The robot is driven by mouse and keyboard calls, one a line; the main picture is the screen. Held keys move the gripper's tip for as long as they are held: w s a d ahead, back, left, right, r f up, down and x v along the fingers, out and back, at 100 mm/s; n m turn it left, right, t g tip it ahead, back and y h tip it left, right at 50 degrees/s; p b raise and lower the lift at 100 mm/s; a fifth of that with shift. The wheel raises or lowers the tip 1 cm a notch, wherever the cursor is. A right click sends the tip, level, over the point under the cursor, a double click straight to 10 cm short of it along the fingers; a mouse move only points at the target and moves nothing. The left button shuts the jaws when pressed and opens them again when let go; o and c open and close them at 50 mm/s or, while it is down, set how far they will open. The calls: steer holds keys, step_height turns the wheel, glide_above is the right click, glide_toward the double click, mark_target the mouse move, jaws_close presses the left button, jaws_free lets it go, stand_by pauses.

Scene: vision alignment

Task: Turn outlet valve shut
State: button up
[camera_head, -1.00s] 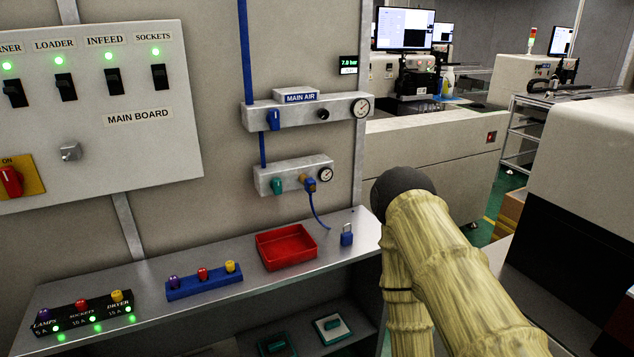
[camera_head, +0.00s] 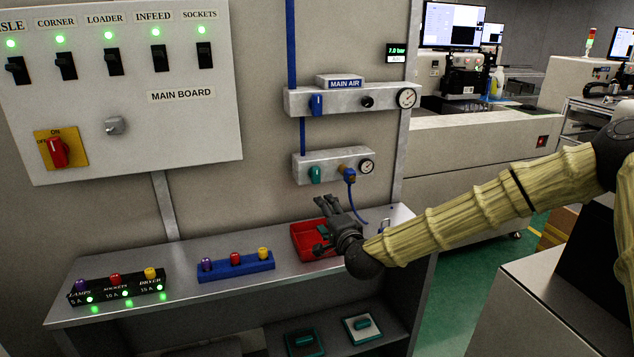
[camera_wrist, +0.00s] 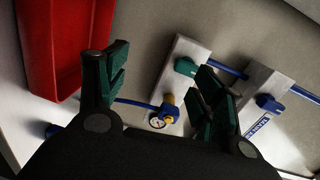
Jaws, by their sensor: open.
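The lower air block (camera_head: 300,168) is on the wall and has a green valve handle (camera_head: 315,174), a brass fitting (camera_head: 347,171) with a blue hose, and a round gauge (camera_head: 367,167). No label on this block is readable. My gripper (camera_head: 325,203) is in front of and below this block, above the red tray, apart from the handle. In the wrist view my gripper (camera_wrist: 160,78) is open and empty. The green handle (camera_wrist: 186,66) and the brass fitting (camera_wrist: 167,103) show between its fingers.
The MAIN AIR block (camera_head: 343,98) above has a blue handle (camera_head: 317,104) and a gauge. The red tray (camera_head: 299,232), partly hidden by my gripper, sits on the metal shelf (camera_head: 200,292). A padlock (camera_head: 384,227) stands beside it, partly hidden. A display (camera_head: 398,51) reads 7.0 bar.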

steer(key=m+t, duration=0.1)
glide_toward(317, 177)
steer(key=p+x, duration=0.1)
steer(key=x, duration=0.8)
steer(key=shift+w+a+p, duration=0.1)
steer(key=shift+w+p, duration=0.25)
steer(key=shift+p, duration=0.05)
steer(key=c, duration=1)
